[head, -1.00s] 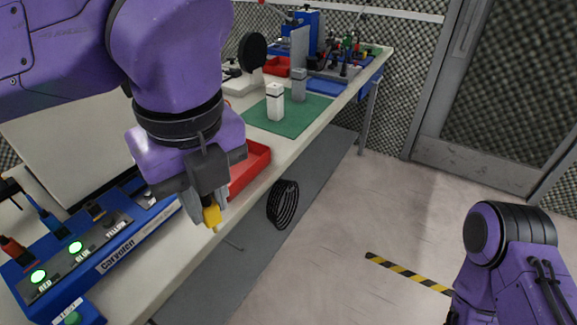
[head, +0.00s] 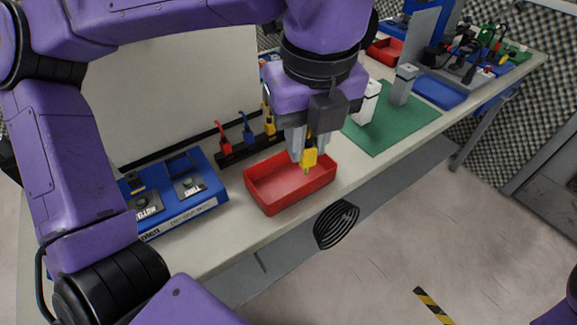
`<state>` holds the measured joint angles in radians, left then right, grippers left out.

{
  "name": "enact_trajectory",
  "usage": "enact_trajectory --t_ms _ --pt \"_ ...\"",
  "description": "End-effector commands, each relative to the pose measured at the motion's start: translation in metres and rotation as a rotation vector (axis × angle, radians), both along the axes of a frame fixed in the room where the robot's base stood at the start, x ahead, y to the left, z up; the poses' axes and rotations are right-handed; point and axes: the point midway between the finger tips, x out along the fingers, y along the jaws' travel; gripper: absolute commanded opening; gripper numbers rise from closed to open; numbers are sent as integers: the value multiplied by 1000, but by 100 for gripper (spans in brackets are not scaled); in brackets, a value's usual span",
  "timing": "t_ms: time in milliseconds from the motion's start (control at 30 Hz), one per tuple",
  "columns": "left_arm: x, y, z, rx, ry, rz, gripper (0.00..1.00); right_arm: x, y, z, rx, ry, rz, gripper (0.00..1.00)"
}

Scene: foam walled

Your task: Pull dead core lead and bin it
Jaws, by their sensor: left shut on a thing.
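My left gripper (head: 303,150) is shut on a yellow lead (head: 309,158), whose plug points down between the fingertips. It hangs over the right part of the red bin (head: 262,200), an open tray on the bench. The bin looks empty where I can see into it. The blue tester box (head: 180,203), with YELLOW and SHELL labels, lies left of the bin and is partly hidden by my left arm. My right gripper is out of view.
A dark rack behind the bin holds a red lead (head: 224,138), a blue lead (head: 247,130) and another yellow lead (head: 269,122). White and grey blocks stand on the green mat (head: 395,128). A black coil (head: 336,224) hangs at the bench's front edge.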

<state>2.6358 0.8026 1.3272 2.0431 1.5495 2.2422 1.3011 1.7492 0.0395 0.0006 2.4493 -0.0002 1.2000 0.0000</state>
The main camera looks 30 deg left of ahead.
Motion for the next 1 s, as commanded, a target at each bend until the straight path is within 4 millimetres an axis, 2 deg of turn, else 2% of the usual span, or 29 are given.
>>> enact_trajectory --t_ms 33,200,300,400,567,1000 --pt "13 8 14 -7 6 39 0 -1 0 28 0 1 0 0" --pt "58 50 5 -13 10 246 0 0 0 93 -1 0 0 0" --pt "72 75 -11 -6 12 360 0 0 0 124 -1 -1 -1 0" --pt "76 91 -28 1 10 435 0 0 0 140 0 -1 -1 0" --pt "77 101 -48 6 8 475 0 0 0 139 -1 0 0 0" --pt "78 100 -104 7 7 475 0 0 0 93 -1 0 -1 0"
